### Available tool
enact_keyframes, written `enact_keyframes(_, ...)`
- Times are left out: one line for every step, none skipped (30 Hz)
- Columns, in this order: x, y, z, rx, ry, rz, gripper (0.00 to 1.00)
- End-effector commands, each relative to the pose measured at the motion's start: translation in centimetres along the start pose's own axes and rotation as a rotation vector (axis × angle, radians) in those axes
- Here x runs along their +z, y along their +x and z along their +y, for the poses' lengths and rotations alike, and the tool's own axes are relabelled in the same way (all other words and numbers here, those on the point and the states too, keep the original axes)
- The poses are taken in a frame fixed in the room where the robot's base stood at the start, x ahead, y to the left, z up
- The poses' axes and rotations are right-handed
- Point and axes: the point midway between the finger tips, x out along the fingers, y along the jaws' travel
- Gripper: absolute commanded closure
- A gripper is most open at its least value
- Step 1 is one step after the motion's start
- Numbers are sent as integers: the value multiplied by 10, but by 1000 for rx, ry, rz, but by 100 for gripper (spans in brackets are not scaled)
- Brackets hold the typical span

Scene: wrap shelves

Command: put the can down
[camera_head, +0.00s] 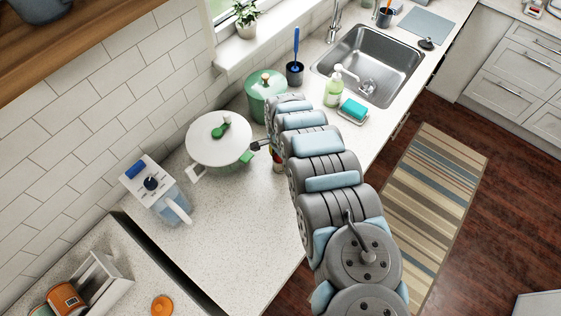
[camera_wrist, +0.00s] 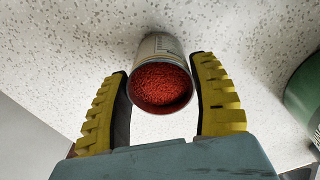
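The can (camera_wrist: 162,82) sits between the two yellow-and-black fingers of my gripper (camera_wrist: 160,66) in the wrist view. Its open top faces the camera and shows a red, grainy content. In the head view the can (camera_head: 277,157) is mostly hidden behind my arm, beside the white pot.
A white lidded pot (camera_head: 218,142) is just left of my gripper, with a green canister (camera_head: 266,88) behind. A white-and-blue appliance (camera_head: 157,190) stands further left. A soap bottle (camera_head: 334,88) and sink (camera_head: 370,62) are at the back right. The counter (camera_head: 240,235) in front is clear.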

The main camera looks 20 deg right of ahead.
Motion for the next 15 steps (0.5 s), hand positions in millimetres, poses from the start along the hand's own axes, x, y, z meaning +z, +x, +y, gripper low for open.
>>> enact_keyframes(0,0,0,0,0,0,56)
enact_keyframes(0,0,0,0,0,0,65)
enact_keyframes(0,0,0,0,0,0,76)
enact_keyframes(0,0,0,0,0,0,83)
enact_keyframes(0,0,0,0,0,0,84)
enact_keyframes(0,0,0,0,0,0,84)
enact_keyframes(0,0,0,0,0,0,84)
enact_keyframes(0,0,0,0,0,0,84)
enact_keyframes(0,0,0,0,0,0,84)
enact_keyframes(0,0,0,0,0,0,84)
enact_keyframes(0,0,0,0,0,0,84)
enact_keyframes(0,-1,0,0,0,0,84)
enact_keyframes(0,-2,0,0,0,0,84)
enact_keyframes(0,-4,0,0,0,0,84)
enact_keyframes(0,-7,0,0,-1,1,84)
